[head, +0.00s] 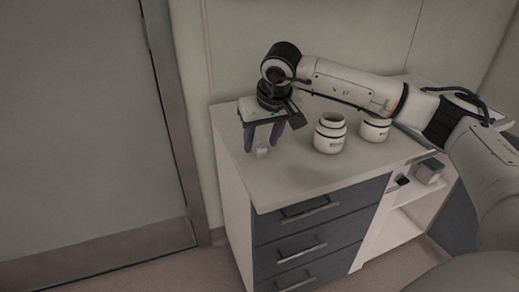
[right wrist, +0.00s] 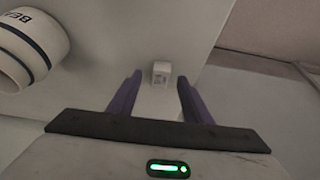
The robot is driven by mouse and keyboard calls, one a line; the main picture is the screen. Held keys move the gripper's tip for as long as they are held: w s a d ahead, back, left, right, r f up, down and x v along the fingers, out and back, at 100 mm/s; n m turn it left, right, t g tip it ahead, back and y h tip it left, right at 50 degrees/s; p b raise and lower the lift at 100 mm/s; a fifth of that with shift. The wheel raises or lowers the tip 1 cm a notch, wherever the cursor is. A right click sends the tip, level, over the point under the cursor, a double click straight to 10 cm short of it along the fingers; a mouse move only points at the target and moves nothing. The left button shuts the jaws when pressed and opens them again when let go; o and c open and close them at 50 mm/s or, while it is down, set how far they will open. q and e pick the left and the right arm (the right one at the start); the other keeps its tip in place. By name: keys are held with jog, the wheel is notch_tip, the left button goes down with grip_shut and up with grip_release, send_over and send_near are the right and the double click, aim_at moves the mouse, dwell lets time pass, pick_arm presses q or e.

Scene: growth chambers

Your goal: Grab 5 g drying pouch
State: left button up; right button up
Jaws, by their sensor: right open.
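A small white pouch (head: 262,151) lies on the counter top near its left end. It also shows in the right wrist view (right wrist: 161,72), between and beyond the two purple fingers. My right gripper (head: 262,141) is open above it, fingers pointing down on either side; it also shows in the right wrist view (right wrist: 158,98). Nothing is between the finger pads that I can see held. Any print on the pouch is too small to read. My left gripper is not in view.
Two white jars stand right of the gripper, one open-necked (head: 329,133) and one (head: 375,127) partly behind my arm. The counter (head: 300,178) is clear in front. Drawers (head: 312,220) and an open shelf with a small box (head: 428,171) are below.

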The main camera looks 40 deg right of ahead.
jog(key=shift+w+f, duration=0.2)
jog(key=shift+f, duration=0.35)
jog(key=c, duration=1.1)
